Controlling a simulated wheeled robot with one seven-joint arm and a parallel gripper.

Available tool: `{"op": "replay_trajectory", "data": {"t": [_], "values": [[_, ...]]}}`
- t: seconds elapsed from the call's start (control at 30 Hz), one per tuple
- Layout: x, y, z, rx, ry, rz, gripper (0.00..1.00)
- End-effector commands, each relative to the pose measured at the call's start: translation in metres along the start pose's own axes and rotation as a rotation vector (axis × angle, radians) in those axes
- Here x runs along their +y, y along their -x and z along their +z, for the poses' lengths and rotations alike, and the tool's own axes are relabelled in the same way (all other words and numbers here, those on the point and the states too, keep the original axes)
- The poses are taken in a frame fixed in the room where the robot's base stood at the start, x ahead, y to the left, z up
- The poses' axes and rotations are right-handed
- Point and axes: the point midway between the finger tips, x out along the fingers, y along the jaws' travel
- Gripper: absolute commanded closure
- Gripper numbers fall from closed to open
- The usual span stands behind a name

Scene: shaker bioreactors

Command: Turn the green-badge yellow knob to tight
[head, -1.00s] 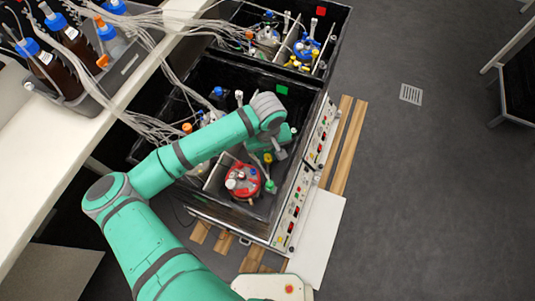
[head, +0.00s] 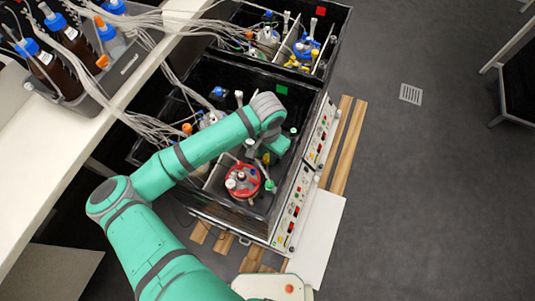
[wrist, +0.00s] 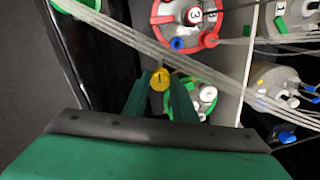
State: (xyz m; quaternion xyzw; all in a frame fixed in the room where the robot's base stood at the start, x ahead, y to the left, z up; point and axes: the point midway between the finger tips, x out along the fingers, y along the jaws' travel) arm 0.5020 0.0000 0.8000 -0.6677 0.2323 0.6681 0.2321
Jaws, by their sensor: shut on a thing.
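The yellow knob (wrist: 159,78) sits between the fingertips of my gripper (wrist: 161,82) in the wrist view, and the gripper is shut on it. The knob is beside a green-ringed vessel (wrist: 205,98), partly covered by my right finger. The green badge (head: 282,89) is on the inner wall of the nearer black shaker box (head: 225,75). In the head view my arm reaches down into this box, and its wrist hides most of the gripper and knob. I cannot tell how tight the knob is.
A red-ringed vessel (head: 242,181) stands close to my gripper in the same box. Pale tubes (wrist: 150,45) cross near the fingers in the wrist view. A second box with a red badge (head: 321,10) is behind. Open floor (head: 430,190) lies to the right.

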Motion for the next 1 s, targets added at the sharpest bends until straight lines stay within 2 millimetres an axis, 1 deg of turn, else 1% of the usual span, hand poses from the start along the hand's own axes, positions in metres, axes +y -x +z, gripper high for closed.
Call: {"op": "replay_trajectory", "data": {"t": [0.2, 0.5, 0.73, 1.0], "values": [[-0.0003, 0.0007, 0.0004, -0.001, -0.190, -0.001, 0.98], [-0.0003, 0.0007, 0.0001, 0.000, -0.385, -0.001, 0.98], [-0.0005, 0.0008, 0.0001, 0.000, -0.462, -0.002, 0.98], [-0.0006, 0.0009, 0.0001, 0.000, -0.488, -0.002, 0.98]]}}
